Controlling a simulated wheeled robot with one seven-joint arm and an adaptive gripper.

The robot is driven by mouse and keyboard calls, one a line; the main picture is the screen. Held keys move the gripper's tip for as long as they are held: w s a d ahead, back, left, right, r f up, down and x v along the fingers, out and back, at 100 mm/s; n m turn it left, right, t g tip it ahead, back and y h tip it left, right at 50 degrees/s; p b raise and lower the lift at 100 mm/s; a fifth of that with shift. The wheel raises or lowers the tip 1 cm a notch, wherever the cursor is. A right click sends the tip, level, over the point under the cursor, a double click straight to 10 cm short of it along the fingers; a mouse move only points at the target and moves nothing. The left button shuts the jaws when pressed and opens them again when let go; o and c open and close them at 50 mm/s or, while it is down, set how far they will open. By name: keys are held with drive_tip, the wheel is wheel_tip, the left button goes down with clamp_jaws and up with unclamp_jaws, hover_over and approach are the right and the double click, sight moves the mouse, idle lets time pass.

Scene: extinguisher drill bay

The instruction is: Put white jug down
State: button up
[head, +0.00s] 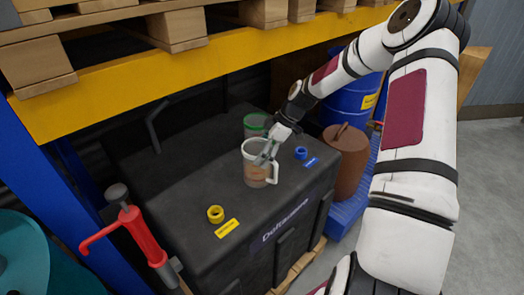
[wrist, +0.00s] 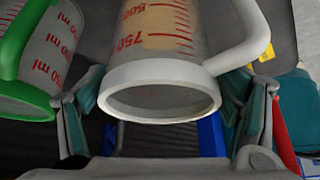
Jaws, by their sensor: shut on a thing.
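The white jug (head: 254,170) is a clear measuring jug with a white rim and handle, and something tan shows inside it. It looks upright over the black box top (head: 185,180); I cannot tell whether its base touches. My gripper (head: 268,152) is shut on it near the rim. In the wrist view the white jug (wrist: 160,72) sits between the two fingers of my gripper (wrist: 165,95), with its handle to the right. A green-rimmed jug (head: 256,124) stands just behind it, partly hidden; it also shows in the wrist view (wrist: 35,60) at the left.
A yellow ring (head: 215,214) and a blue ring (head: 301,153) lie on the box top by labels of their colours. A red hand pump (head: 130,228) stands at the left, a brown can (head: 346,165) at the right. The yellow beam (head: 200,55) crosses above.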

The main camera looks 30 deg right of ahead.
drive_tip(key=o, duration=1.9)
drive_tip(key=shift+r, duration=0.1)
drive_tip(key=v, duration=1.1)
drive_tip(key=s+a+r+m+g+h, duration=0.1)
drive_tip(key=s+a+r+m+h, duration=0.4)
drive_tip(key=s+a+r, duration=0.75)
drive_tip(key=s+a+r+m+t, duration=0.1)
drive_tip(key=s+a+r+m, duration=0.1)
drive_tip(key=s, duration=0.3)
drive_tip(key=s+a+r+m+t, duration=0.1)
drive_tip(key=s+a+r+m, duration=0.1)
drive_tip(key=s, duration=0.3)
drive_tip(key=s+a+r+m+t, duration=0.1)
drive_tip(key=s+a+r+m, duration=0.1)
drive_tip(key=s+a, duration=0.2)
drive_tip(key=shift+s+a+r+m+t+b, duration=0.15)
drive_tip(key=shift+s+r+m+t+b, duration=0.2)
drive_tip(key=shift+s, duration=0.2)
